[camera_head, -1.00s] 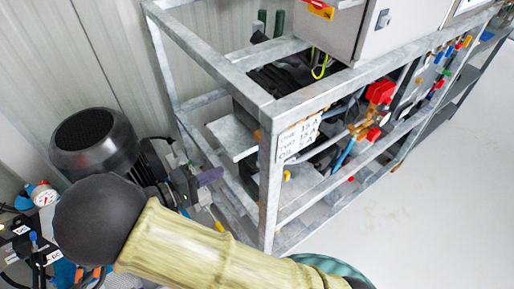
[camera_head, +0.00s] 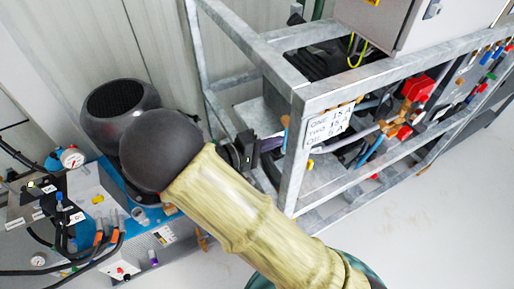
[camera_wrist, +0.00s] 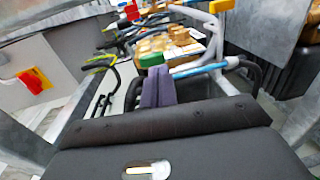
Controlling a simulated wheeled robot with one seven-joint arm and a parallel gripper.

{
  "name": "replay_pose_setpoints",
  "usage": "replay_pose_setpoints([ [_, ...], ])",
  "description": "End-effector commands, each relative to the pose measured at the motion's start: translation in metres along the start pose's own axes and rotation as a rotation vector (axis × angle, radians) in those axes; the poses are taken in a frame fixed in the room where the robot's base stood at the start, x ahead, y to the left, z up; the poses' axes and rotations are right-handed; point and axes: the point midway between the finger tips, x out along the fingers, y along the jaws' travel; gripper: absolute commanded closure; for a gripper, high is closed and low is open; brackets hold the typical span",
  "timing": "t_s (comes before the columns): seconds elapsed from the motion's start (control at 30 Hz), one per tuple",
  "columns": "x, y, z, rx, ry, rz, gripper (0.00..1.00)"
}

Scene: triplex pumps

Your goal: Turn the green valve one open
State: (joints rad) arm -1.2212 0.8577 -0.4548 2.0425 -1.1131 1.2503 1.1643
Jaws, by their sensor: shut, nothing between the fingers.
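My gripper (camera_wrist: 158,88) shows in the wrist view as two purple fingers held together with nothing between them. A small green block (camera_wrist: 152,60), which may be the green valve's handle, is just beyond the fingertips. I cannot tell whether the fingers touch it. In the head view, my gripper (camera_head: 271,144) is beside the near corner post of the grey metal frame (camera_head: 297,150), partly hidden behind my arm. I cannot clearly pick out the green valve in the head view.
Red valve parts (camera_head: 417,87) and coloured handles line the frame's right side. A grey cabinet (camera_head: 385,28) sits above. The floor at right (camera_head: 430,210) is clear.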

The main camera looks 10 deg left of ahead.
Motion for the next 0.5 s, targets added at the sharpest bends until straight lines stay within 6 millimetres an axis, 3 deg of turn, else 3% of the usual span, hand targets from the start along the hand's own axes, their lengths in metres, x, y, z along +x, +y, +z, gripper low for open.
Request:
replay_pose_setpoints([
  [0.2,0.028,0.000,0.000,0.000,-0.001,0.001,1.00],
  [0.5,0.033,0.001,0.000,0.001,0.000,0.001,1.00],
])
